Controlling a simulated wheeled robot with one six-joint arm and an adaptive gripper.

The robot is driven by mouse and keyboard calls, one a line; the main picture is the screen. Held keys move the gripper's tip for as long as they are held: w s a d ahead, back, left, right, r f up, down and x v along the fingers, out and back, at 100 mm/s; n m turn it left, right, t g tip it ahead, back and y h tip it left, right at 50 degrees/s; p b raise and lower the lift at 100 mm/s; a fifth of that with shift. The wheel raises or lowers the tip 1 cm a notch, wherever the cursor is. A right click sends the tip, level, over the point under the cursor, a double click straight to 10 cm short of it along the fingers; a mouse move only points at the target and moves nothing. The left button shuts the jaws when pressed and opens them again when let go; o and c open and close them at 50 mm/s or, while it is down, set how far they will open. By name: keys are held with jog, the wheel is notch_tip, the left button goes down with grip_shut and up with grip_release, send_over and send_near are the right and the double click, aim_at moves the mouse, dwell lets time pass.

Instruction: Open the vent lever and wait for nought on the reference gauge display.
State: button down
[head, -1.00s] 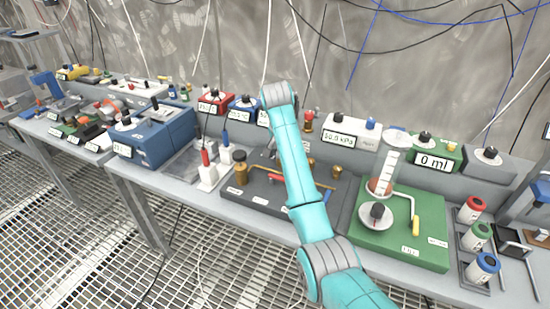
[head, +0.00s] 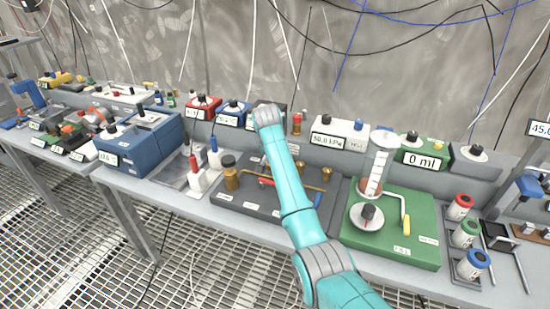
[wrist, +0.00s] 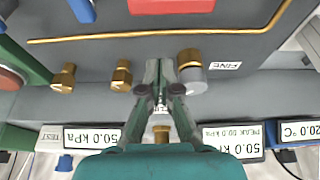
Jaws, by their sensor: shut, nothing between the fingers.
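My gripper (wrist: 160,88) is shut and empty over the dark grey board (head: 240,203), beside brass fittings; in the head view my arm hides its fingers. A red lever-like part (head: 266,182) lies on the board and shows at the top edge of the wrist view (wrist: 172,5), apart from the fingers. A blue part (wrist: 82,10) is at the upper left there. I cannot tell for sure which is the vent lever. A white gauge (head: 340,130) marked TEST reads 50.0 kPa. A second display (wrist: 232,140), partly hidden by my wrist and marked PEAK, also reads 50.0 kPa.
Brass fittings (wrist: 122,75) and a knob labelled FINE (wrist: 190,78) stand close around my fingers. A thin brass pipe (wrist: 150,37) crosses the board. A green board (head: 385,240) with a glass cylinder (head: 377,165) stands to the right. A blue box (head: 150,138) is left.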

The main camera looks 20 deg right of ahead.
jog(key=shift+f, duration=1.4)
jog(key=shift+s+a, duration=0.45)
jog(key=shift+s, duration=0.2)
jog(key=shift+s+a, duration=0.4)
jog(key=shift+s, duration=0.25)
